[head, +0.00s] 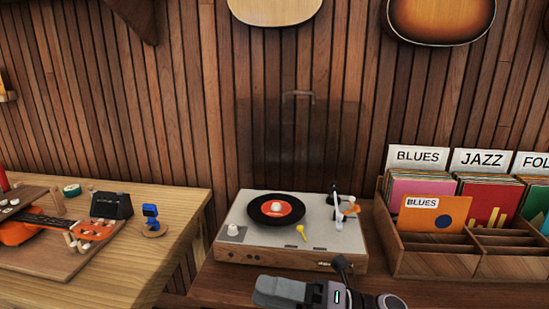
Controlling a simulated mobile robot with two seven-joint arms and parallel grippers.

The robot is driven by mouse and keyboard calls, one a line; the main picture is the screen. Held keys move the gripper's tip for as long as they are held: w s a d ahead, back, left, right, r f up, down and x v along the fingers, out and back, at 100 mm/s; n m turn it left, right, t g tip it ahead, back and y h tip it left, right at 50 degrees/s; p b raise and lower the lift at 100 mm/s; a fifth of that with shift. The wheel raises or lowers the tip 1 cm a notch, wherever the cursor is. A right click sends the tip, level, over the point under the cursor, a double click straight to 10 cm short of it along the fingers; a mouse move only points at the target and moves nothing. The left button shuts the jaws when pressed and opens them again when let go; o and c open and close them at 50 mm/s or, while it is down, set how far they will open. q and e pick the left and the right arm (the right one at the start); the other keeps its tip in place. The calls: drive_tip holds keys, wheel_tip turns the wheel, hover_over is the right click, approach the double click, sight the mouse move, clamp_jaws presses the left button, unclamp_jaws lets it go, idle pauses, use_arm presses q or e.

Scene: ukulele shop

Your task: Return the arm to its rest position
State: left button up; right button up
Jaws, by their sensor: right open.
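My right gripper (306,284) is low in the head view, at the front edge of the turntable (290,234). It is open, and I see nothing between its fingers. A black record with an orange-red label (277,208) lies on the turntable's platter. The tonearm (336,204) stands at the turntable's right side. My left gripper is not in view.
A wooden record crate (437,262) with BLUES and JAZZ dividers stands right of the turntable. On the left, a wooden workbench (150,240) holds an orange ukulele (30,226), a dark box (111,205) and a blue clip-like device (151,215). Instruments hang on the wall above.

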drive_tip(key=d+f+m+t+h, duration=0.5)
drive_tip(key=d+f+m+t, duration=0.15)
drive_tip(key=m, duration=0.65)
drive_tip(key=d+f+m+t+h, duration=0.55)
drive_tip(key=m+t, duration=0.25)
drive_tip(key=m, duration=0.4)
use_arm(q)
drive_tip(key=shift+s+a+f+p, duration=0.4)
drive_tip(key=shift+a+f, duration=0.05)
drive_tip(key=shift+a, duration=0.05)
use_arm(e)
drive_tip(key=s+d+f+m+g+h, duration=0.3)
drive_tip(key=s+d+f+m, duration=0.1)
drive_tip(key=s+f, duration=0.3)
drive_tip(key=s+d+f+m+g+h, duration=0.3)
drive_tip(key=s+d+f+m+h, duration=0.1)
drive_tip(key=s+f+m, duration=0.3)
drive_tip(key=shift+s+d+f+m, duration=0.3)
drive_tip(key=shift+s+f, duration=0.4)
drive_tip(key=shift+s, duration=0.05)
